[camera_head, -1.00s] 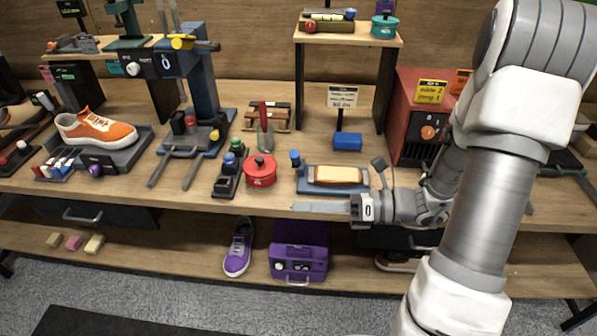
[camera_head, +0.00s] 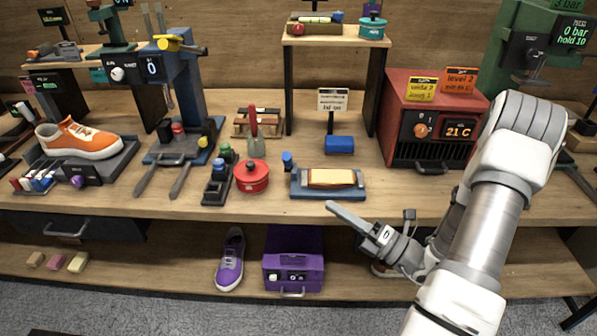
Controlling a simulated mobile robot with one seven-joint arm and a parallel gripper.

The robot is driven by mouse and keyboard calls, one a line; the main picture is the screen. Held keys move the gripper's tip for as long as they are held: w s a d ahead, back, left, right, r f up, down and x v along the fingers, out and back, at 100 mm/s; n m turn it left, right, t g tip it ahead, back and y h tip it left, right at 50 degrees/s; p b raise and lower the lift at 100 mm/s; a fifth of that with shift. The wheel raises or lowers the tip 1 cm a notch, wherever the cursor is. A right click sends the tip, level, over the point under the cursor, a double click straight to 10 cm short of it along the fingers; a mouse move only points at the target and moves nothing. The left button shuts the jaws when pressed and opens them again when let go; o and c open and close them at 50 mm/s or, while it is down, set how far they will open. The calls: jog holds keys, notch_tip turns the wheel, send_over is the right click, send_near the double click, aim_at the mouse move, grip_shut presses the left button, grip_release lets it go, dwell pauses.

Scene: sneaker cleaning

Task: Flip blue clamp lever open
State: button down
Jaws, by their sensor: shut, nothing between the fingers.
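A blue base (camera_head: 300,193) near the front edge of the bench holds a tan block with a grey rim. A short post with a blue knob (camera_head: 288,161) stands at its left end; I cannot tell whether this is the clamp lever. A taller blue stand (camera_head: 182,92) with a yellow-ended bar (camera_head: 170,42) and two grey prongs is further left. My gripper (camera_head: 331,206) is shut and empty, its long grey fingers pointing up and left. Its tips are just in front of the blue base in the picture; contact cannot be told.
A red pot (camera_head: 252,177) and a dark rack with coloured knobs (camera_head: 217,182) stand left of the base. A blue block (camera_head: 340,145) lies behind it, and a red heater box (camera_head: 405,148) stands at right. Bare bench lies between base and heater. A purple box (camera_head: 293,270) is on the lower shelf.

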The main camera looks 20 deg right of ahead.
aim_at(288, 161)
jog(key=x, duration=0.9)
jog(key=shift+w+a+r+b, duration=0.15)
jog(key=shift+a+b, duration=0.1)
jog(key=shift+b, duration=0.15)
jog(key=w, duration=0.1)
jog(key=w+r, duration=0.1)
jog(key=w, duration=0.2)
jog(key=shift+r, duration=0.35)
jog(key=shift+d+r, duration=0.1)
jog(key=shift+r, duration=0.05)
